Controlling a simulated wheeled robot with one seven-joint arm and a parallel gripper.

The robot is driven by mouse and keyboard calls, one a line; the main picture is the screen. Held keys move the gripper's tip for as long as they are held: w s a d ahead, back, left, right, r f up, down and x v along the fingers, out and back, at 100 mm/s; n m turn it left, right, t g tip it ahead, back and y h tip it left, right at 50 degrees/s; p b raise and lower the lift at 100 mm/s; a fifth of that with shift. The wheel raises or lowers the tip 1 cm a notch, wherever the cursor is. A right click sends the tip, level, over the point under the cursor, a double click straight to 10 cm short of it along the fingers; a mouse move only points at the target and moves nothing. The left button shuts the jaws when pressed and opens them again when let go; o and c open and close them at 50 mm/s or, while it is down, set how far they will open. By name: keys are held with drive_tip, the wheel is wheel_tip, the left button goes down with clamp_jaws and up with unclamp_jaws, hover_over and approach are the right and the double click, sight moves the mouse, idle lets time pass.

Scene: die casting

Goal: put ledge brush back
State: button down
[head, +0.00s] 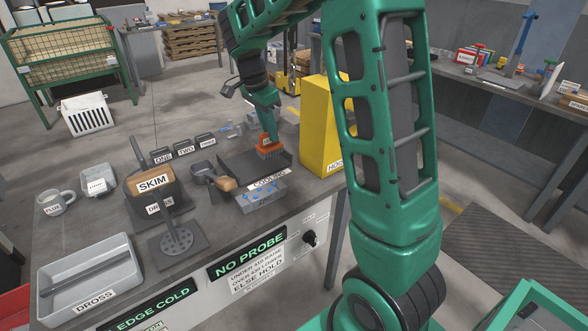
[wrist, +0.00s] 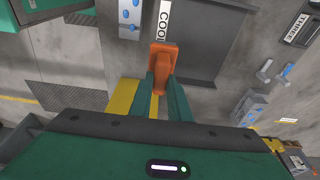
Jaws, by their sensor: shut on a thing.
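The ledge brush, an orange block with pale bristles (head: 270,151), is held in my gripper (head: 263,112) above the dark tray marked COOLING (head: 232,163). In the wrist view the orange brush (wrist: 163,62) sits between the two green fingertips (wrist: 165,82), which are shut on it. The bristles point down in the head view. I cannot tell whether they touch the tray.
A yellow box (head: 322,125) stands right of the tray. A grey block with blue marks (head: 259,196) lies in front of it. The SKIM holder (head: 152,184), a perforated ladle (head: 177,240) and the DROSS tray (head: 90,280) are to the left.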

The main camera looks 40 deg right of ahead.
drive_tip(key=shift+s+d+f, duration=0.9)
drive_tip(key=shift+s+f, duration=0.35)
drive_tip(key=shift+f, duration=0.35)
drive_tip(key=shift+s+d+f, duration=0.95)
drive_tip(key=shift+s+f, duration=0.25)
drive_tip(key=shift+f, duration=0.35)
drive_tip(key=shift+s+d+f, duration=0.9)
drive_tip(key=shift+s+f, duration=0.35)
drive_tip(key=shift+f, duration=0.35)
drive_tip(key=c, duration=1.7)
unclamp_jaws()
drive_tip(key=shift+o, duration=0.2)
drive_tip(key=v, duration=1.2)
drive_tip(key=s+f+n+y, duration=0.2)
drive_tip(key=s+n, duration=0.9)
drive_tip(key=s, duration=1.7)
drive_tip(key=shift+s+a+y, duration=0.3)
drive_tip(key=shift+a+y, duration=0.05)
drive_tip(key=shift+y, duration=0.05)
